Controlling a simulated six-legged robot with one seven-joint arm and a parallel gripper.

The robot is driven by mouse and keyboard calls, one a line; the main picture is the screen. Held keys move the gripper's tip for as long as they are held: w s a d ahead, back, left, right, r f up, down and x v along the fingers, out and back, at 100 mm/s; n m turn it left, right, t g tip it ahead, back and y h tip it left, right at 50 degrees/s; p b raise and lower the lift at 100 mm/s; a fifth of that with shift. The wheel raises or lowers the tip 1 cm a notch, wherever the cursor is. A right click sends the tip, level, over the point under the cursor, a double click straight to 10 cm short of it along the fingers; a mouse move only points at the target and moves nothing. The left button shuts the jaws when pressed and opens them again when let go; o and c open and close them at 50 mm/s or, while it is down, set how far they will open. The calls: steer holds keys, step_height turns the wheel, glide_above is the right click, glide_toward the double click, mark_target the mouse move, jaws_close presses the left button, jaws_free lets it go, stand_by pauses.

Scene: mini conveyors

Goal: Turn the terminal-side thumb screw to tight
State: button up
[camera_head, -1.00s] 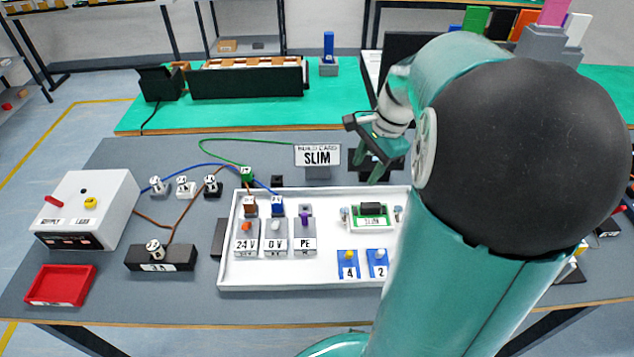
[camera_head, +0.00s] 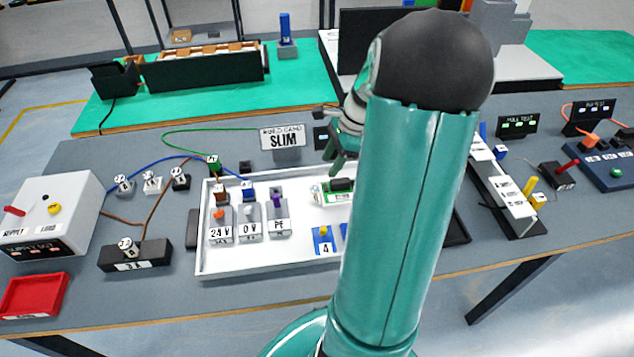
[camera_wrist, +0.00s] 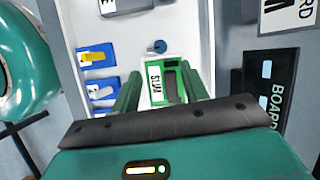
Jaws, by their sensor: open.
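The green SLIM board (camera_head: 337,191) sits in the white tray (camera_head: 262,262); it also shows in the wrist view (camera_wrist: 155,88). A small thumb screw (camera_head: 316,193) is at its left end, on the side of the terminals; a blue-grey screw head with a slot (camera_wrist: 157,46) appears beyond the board in the wrist view. The screw at the board's other end is hidden. My gripper (camera_head: 338,158) is above and behind the board. In the wrist view its open fingers (camera_wrist: 163,82) appear either side of the board, with the slotted screw beyond the tips. I cannot tell the height gap.
Terminals marked 24 V (camera_head: 221,230), 0 V (camera_head: 250,225) and PE (camera_head: 278,218) stand left of the board. A blue block marked 4 (camera_head: 324,240) is in front. The SLIM sign (camera_head: 283,138) and a black box marked BOARD (camera_wrist: 268,80) are close to the tray.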

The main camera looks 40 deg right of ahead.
mark_target(315, 188)
steer(key=x, duration=0.8)
steer(key=shift+w+a+f, duration=0.15)
steer(key=shift+f, duration=0.2)
steer(key=shift+c, duration=0.4)
jaws_close()
